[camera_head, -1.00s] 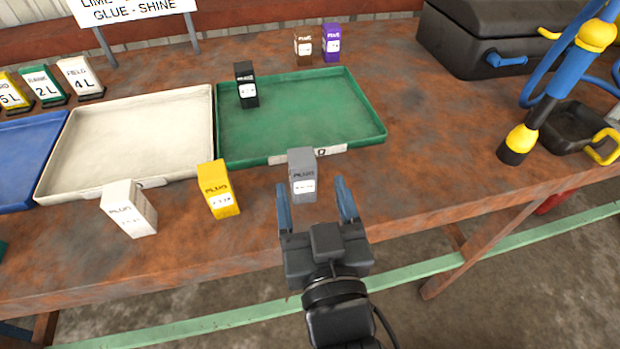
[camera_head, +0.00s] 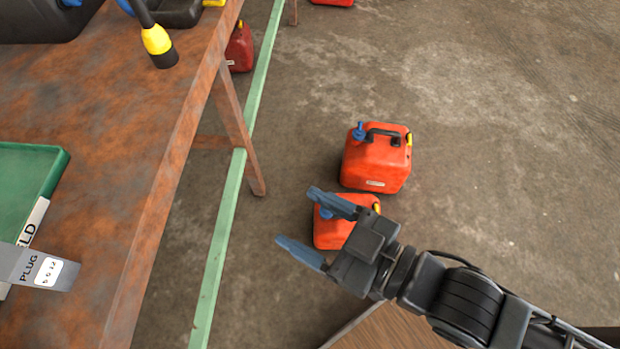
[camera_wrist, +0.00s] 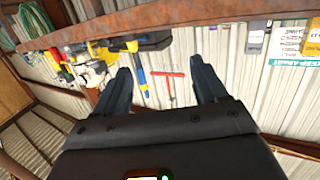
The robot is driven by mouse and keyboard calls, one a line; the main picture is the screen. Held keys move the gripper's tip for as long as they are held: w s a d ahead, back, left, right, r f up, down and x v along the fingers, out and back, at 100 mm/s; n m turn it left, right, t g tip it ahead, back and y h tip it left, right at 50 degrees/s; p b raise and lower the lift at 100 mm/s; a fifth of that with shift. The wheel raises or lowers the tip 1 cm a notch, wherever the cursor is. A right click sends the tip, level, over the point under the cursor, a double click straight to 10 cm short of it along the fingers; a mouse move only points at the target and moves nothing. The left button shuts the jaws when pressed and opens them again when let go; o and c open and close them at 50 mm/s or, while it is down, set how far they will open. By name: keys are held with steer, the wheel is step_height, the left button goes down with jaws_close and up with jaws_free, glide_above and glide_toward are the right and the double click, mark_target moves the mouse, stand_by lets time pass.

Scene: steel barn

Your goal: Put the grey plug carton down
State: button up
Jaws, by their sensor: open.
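The grey plug carton (camera_head: 40,268) is on the rusty bench top at the left edge of the head view, partly cut off by the frame. It is beside the front rim of the green tray (camera_head: 50,170) and covers part of the tray's label. My gripper (camera_head: 296,216) is open and empty, well to the right of the carton and out past the bench edge, over the floor side. In the wrist view my gripper's two fingers (camera_wrist: 158,66) are spread with nothing held between them.
A red fuel can (camera_head: 377,160) stands on the floor, and another (camera_head: 335,232) is partly behind my gripper. A yellow-and-black tool end (camera_head: 158,42) rests on the bench. Floor at right is clear.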

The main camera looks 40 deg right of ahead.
steer(key=s+d+r+m+h, duration=0.4)
steer(key=s+d+h, duration=0.2)
steer(key=s+d, duration=0.5)
steer(key=s, duration=0.3)
steer(key=shift+s+r+m, duration=0.2)
steer(key=shift+s+m, duration=0.1)
steer(key=shift+s, duration=0.05)
